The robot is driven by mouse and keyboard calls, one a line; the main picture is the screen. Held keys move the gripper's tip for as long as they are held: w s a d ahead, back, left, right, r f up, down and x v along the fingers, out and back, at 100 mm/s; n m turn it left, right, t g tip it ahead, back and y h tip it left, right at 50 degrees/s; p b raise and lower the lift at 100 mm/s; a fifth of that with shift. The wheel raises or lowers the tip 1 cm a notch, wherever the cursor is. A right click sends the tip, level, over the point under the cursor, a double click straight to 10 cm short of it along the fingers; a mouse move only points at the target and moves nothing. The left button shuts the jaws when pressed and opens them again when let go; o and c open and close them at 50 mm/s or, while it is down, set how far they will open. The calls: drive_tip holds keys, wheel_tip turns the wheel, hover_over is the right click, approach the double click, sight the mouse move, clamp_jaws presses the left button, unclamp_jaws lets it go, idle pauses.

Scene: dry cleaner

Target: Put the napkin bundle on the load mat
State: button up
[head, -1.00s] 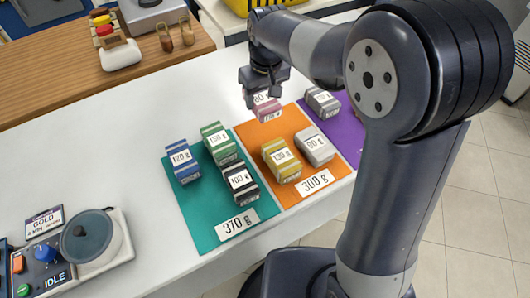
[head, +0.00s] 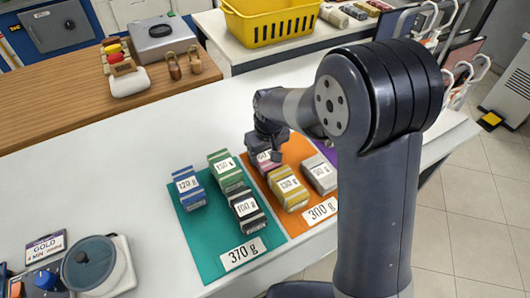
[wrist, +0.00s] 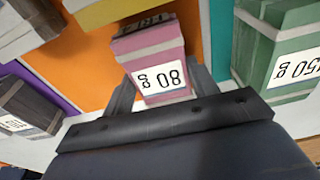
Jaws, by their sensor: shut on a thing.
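The pink bundle marked 80 g (wrist: 162,70) is between the fingers of my gripper (wrist: 158,92) in the wrist view. In the head view my gripper (head: 268,150) hides most of the pink bundle (head: 266,161), beside the back end of the yellow bundle. The bundle is over the orange mat (head: 296,216) marked 300 g, near its left edge; I cannot tell whether it touches the mat. A teal mat (head: 207,248) marked 370 g lies to the left. My arm mostly hides a purple mat (head: 326,150). None of the mats is named.
The yellow bundle (head: 288,189) and a light grey bundle (head: 320,174) sit on the orange mat. Blue (head: 188,187), green (head: 226,170) and black (head: 246,210) bundles sit on the teal mat. A dark grey bundle (wrist: 30,105) shows by the purple mat.

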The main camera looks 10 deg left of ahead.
sight(268, 159)
drive_tip(key=shift+f, duration=0.15)
drive_tip(key=o, duration=1)
wheel_tip(268, 159, up, 12)
drive_tip(key=s+d, duration=0.1)
drive_tip(key=shift+s, duration=0.2)
